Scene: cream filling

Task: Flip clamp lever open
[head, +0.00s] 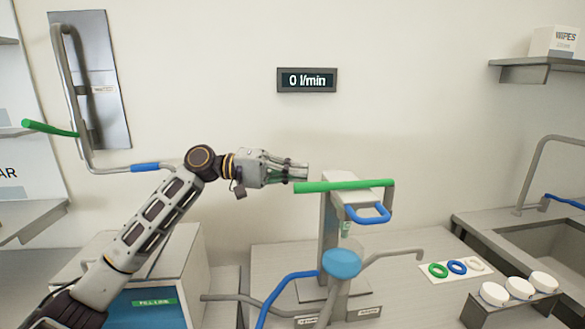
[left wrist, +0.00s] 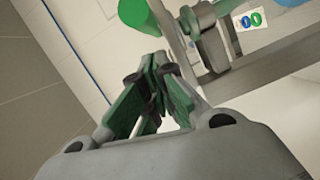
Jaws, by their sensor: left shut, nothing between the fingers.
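A grey filling stand (head: 329,235) rises from the counter. A long green lever (head: 340,186) lies nearly level across its top, joined to a grey bracket at its right end. A blue loop handle (head: 367,214) sits just below. My left gripper (head: 303,172) is shut and empty, close to the lever's left end; I cannot tell whether they touch. In the left wrist view the shut fingers (left wrist: 152,65) are in front, and the green lever end (left wrist: 138,14) shows just beyond them. My right gripper is not in view.
A blue-topped part (head: 341,263) with grey and blue pipes stands low at the front. A display (head: 307,80) on the wall reads 0 l/min. Coloured rings (head: 457,267) and white-lidded jars (head: 519,288) are at right. A wall pipe with a green handle (head: 48,128) is at left.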

